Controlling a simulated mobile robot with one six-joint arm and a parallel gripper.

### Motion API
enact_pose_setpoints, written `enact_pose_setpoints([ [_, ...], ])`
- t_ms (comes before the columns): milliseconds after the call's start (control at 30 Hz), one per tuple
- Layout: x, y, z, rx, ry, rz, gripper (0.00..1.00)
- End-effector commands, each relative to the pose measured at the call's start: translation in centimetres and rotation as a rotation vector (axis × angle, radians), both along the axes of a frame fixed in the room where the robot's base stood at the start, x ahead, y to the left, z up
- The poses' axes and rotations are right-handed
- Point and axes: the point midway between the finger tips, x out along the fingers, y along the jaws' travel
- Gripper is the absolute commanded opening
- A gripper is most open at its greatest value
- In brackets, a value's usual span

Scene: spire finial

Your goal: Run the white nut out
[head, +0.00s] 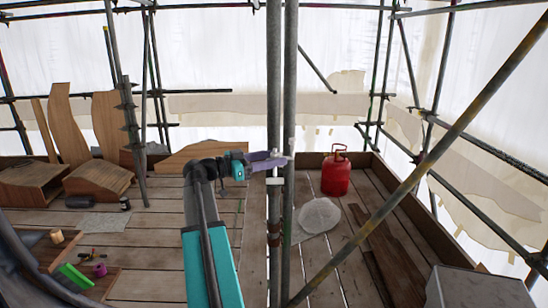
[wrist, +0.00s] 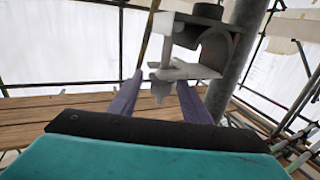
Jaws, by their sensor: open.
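The white nut (wrist: 160,89) shows in the wrist view at the lower end of a pale bolt (wrist: 166,55). The bolt belongs to a grey coupler (wrist: 212,48) around an upright pole (wrist: 243,50). My gripper (wrist: 160,80) is open, with one purple finger on each side of the nut. A gap shows by the left finger; whether the right one touches the nut or the coupler, I cannot tell. In the head view my gripper (head: 266,160) reaches the pole (head: 274,100) from the left, at a pale fitting (head: 280,160). The nut is too small to make out there.
A second upright pole (head: 290,100) stands close on the right, and a diagonal tube (head: 430,160) crosses the right side. A red gas bottle (head: 335,175) and a pale sack (head: 319,215) stand on the planks. Wooden pieces (head: 95,180) and an open tray (head: 60,250) lie left.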

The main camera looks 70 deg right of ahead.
Motion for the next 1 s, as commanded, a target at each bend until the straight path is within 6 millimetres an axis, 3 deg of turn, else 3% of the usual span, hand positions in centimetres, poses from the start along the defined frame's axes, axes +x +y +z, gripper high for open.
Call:
enact_pose_setpoints([
  [433, -0.6, -0.5, 0.0, 0.000, 0.000, 0.000, 0.43],
  [667, -0.5, -0.5, 0.0, 0.000, 0.000, 0.000, 0.04],
  [700, -0.6, 0.8, -0.1, 0.000, 0.000, 0.004, 0.02],
  [800, -0.6, -0.2, 0.0, 0.001, 0.001, 0.000, 0.03],
  [1000, -0.8, -0.5, -0.1, 0.001, 0.001, 0.016, 0.02],
])
